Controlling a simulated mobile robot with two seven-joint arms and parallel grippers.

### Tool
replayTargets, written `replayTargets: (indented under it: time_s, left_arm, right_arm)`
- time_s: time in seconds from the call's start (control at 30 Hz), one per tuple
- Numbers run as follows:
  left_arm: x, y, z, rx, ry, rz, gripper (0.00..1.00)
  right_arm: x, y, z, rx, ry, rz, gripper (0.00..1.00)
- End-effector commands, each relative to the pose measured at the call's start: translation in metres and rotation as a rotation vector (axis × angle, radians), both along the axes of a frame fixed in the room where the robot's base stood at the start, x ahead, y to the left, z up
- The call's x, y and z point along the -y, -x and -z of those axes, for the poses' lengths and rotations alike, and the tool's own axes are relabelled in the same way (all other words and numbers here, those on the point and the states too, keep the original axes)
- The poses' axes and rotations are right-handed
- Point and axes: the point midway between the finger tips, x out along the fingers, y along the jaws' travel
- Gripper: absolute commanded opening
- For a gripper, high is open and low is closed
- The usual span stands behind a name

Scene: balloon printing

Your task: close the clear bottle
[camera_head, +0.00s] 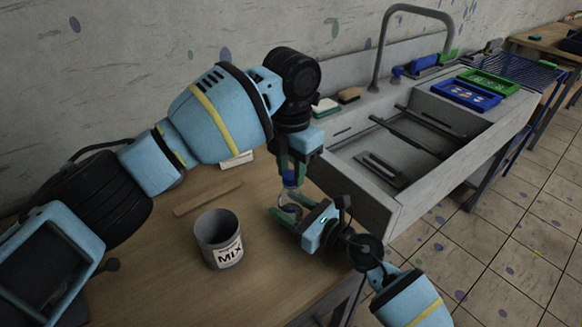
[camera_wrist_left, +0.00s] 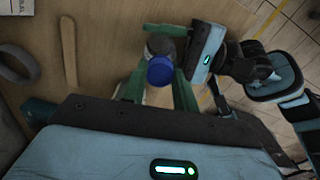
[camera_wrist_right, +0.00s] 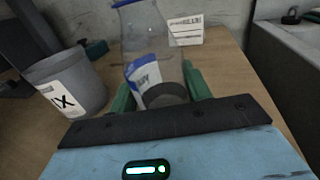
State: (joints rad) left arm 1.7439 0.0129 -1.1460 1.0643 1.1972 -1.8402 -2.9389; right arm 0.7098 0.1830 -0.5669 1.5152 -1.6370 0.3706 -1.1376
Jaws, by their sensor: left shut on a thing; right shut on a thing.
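The clear bottle (camera_head: 289,209) stands upright near the table's front right edge. My right gripper (camera_head: 288,214) is shut around the bottle's body from the side. A blue cap (camera_head: 290,178) is at the bottle's top; it also shows in the left wrist view (camera_wrist_left: 160,71). My left gripper (camera_head: 292,168) points down from above and is shut on the cap. I cannot tell whether the cap is seated on the neck.
A grey cup marked MIX (camera_head: 218,240) stands left of the bottle. A flat wooden stick (camera_head: 207,196) and a white card (camera_head: 237,160) lie behind it. A sink (camera_head: 345,185) adjoins the table at the right. The table (camera_head: 180,285) is clear in front of the cup.

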Motion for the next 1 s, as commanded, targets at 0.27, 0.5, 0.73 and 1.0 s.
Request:
replayTargets:
  time_s: [0.27, 0.5, 0.73, 1.0]
  left_arm:
    - [0.000, 0.000, -0.001, 0.001, 0.001, -0.002, 0.39]
    - [0.000, 0.000, 0.000, 0.000, 0.000, -0.003, 0.51]
    - [0.000, 0.000, -0.005, 0.001, 0.001, -0.003, 0.51]
    - [0.000, 0.000, -0.036, 0.001, 0.002, -0.004, 0.51]
  right_arm:
    - [0.000, 0.000, 0.001, -0.001, 0.001, 0.000, 0.00]
    - [0.000, 0.000, 0.001, -0.001, 0.001, 0.000, 0.00]
    - [0.000, 0.000, 0.001, -0.001, 0.001, 0.000, 0.00]
    - [0.000, 0.000, 0.001, -0.001, 0.001, 0.000, 0.00]
